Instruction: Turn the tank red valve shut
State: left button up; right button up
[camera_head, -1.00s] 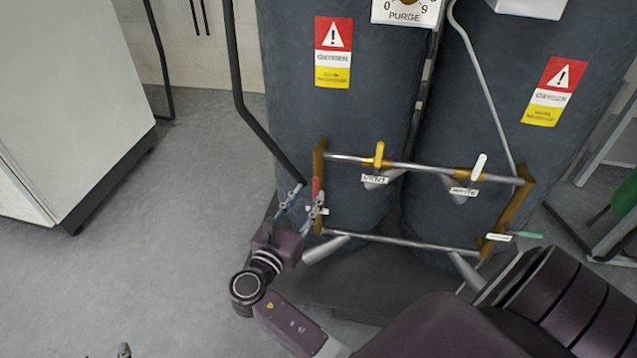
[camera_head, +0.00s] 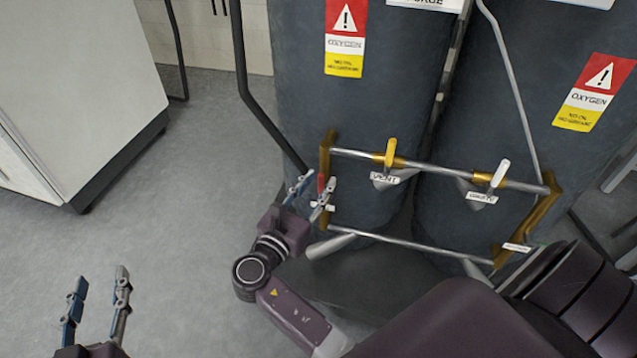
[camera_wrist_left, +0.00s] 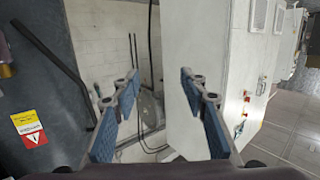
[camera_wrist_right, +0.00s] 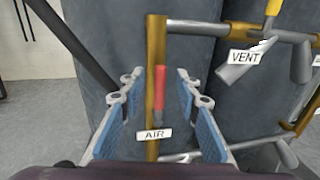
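The red valve handle (camera_wrist_right: 160,88) stands upright beside the brass post at the left end of the pipe frame, above an "AIR" label (camera_wrist_right: 154,134). In the head view the red handle (camera_head: 321,183) is small and partly hidden by my right gripper (camera_head: 310,195). In the right wrist view my right gripper (camera_wrist_right: 155,88) is open, with the handle and post between its spread fingers and visible gaps on both sides. My left gripper (camera_head: 95,298) is open and empty over the floor at the lower left. It also shows open in the left wrist view (camera_wrist_left: 158,88).
Two dark oxygen tanks (camera_head: 370,110) stand behind the pipe frame. A yellow vent handle (camera_head: 390,153) and a white handle (camera_head: 500,173) sit along the upper pipe (camera_head: 435,167). A white cabinet (camera_head: 75,90) stands at the left. The floor (camera_head: 190,230) between is clear.

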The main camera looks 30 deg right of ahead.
grip_shut()
dwell(0.3)
